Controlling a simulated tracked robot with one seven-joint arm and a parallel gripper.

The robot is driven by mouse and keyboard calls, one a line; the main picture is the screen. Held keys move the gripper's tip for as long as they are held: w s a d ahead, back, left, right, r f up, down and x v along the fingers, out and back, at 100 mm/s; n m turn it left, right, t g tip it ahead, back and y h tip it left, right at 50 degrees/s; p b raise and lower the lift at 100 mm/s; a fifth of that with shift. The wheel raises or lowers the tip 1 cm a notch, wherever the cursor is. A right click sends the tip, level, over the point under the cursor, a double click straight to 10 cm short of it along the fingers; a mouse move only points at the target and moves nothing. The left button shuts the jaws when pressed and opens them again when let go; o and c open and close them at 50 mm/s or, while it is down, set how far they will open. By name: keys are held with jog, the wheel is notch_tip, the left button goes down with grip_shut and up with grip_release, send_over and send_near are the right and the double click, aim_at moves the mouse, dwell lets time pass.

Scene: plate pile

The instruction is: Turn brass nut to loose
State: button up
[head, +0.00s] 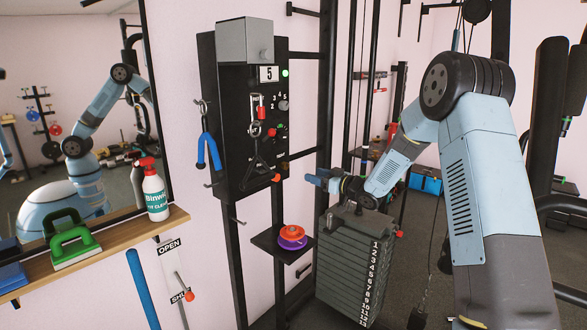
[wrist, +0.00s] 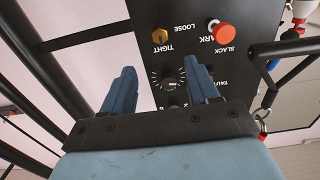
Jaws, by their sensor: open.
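The brass nut (wrist: 160,36) shows in the wrist view on the black panel (wrist: 240,75), beside the upside-down words LOOSE and TIGHT. Which word it is turned to is too small to tell. My gripper (wrist: 161,68) is open, its two blue fingers apart and nothing between them; the nut appears beyond the fingertips. In the head view my gripper (head: 322,181) is right of the black panel (head: 230,150), above the weight stack. I cannot pick out the nut in the head view.
A black dial (wrist: 170,80) appears between my fingers, and an orange-red knob (wrist: 222,33) is right of the nut. In the head view, a weight stack (head: 345,265) stands below my gripper, and a small shelf holds orange and purple discs (head: 292,236). Black uprights flank the panel.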

aim_at(287, 166)
jog(key=x, duration=1.3)
jog(key=shift+w+a, duration=0.25)
jog(key=shift+a, duration=0.05)
jog(key=shift+c, duration=0.4)
